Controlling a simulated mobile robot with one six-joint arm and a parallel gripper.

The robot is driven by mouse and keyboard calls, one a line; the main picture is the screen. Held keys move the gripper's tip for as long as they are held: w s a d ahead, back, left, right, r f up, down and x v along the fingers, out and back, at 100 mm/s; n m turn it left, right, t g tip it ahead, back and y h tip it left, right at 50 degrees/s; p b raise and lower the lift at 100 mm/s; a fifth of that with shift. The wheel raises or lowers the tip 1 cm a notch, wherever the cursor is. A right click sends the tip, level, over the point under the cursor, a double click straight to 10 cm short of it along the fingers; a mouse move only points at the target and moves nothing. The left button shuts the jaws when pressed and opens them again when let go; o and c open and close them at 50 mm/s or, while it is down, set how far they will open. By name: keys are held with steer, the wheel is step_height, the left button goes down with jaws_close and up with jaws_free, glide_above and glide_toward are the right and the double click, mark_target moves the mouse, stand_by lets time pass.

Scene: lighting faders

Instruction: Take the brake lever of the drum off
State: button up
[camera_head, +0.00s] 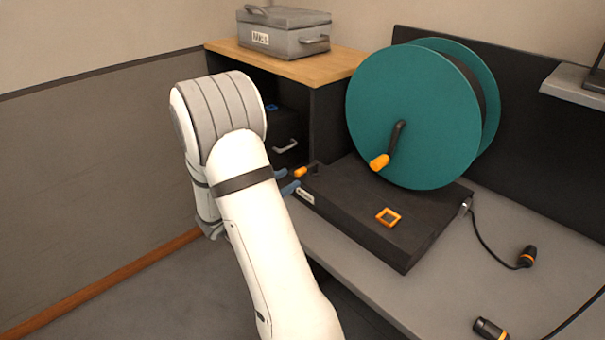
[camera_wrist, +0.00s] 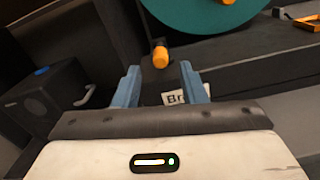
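The brake lever (camera_head: 302,172) is a small dark lever with an orange grip, at the left end of the drum's black base. In the wrist view its orange grip (camera_wrist: 160,57) shows between and just past my fingertips. My gripper (camera_head: 286,180) has blue fingers and is open and empty, close in front of the lever and apart from it. The teal drum (camera_head: 405,115) stands on the base (camera_head: 350,205). A white label (camera_wrist: 173,98) starting "Br" is on the base front, partly hidden by a finger.
The drum has a crank with an orange handle (camera_head: 380,162). An orange square frame (camera_head: 388,217) lies on the base. A dark drawer cabinet (camera_head: 327,120) stands close behind my gripper, with a grey case (camera_head: 284,32) on top. Cable connectors (camera_head: 527,256) lie on the grey table.

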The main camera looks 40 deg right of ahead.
mark_target(304, 171)
steer(key=d, duration=0.7)
steer(key=shift+w, duration=0.2)
steer(key=shift+c, duration=0.4)
jaws_close()
